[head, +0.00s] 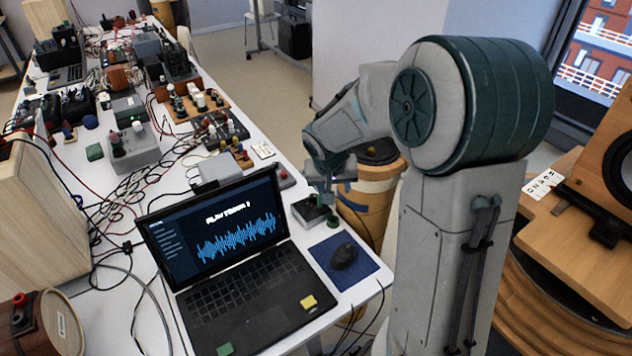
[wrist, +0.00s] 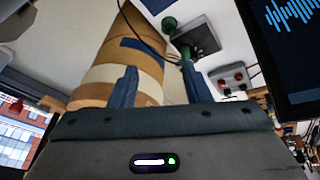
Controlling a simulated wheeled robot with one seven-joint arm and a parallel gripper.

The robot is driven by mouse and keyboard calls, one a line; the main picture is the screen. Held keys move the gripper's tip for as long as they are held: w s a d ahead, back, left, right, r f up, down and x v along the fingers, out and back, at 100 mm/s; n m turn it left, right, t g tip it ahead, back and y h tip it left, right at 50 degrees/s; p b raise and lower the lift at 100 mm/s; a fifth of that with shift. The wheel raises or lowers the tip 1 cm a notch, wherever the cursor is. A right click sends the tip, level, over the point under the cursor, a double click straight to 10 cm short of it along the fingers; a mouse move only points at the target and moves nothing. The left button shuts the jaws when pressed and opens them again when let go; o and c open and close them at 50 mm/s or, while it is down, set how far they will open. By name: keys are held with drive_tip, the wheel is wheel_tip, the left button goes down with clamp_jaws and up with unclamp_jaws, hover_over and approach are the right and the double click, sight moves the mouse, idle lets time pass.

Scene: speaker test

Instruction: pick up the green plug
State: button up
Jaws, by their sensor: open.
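A dark green round plug-like piece (head: 333,223) stands by the small grey box (head: 300,212), between the laptop and the mouse. In the wrist view a green round piece (wrist: 169,24) shows beside the dark-topped box (wrist: 206,38), with a second green piece (wrist: 186,52) nearer the right finger. I cannot tell for sure which of them is the green plug. My gripper (head: 335,190) is above the box near the table's right edge. In the wrist view its blue fingers (wrist: 158,85) are apart, with nothing held between them.
The open laptop (head: 250,285) carries a yellow block (head: 308,302) and a green block (head: 225,349). A mouse (head: 344,256) lies on a blue mat (head: 365,272). A tan drum (head: 372,190) stands beside the table. Cables and devices crowd the far table.

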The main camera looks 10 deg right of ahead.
drive_tip(key=y+p, duration=0.1)
drive_tip(key=p, duration=0.2)
approach(320, 196)
drive_tip(key=shift+m, duration=0.3)
drive_tip(key=shift+p+x, duration=0.75)
drive_tip(key=shift+x, duration=4.4)
clamp_jaws()
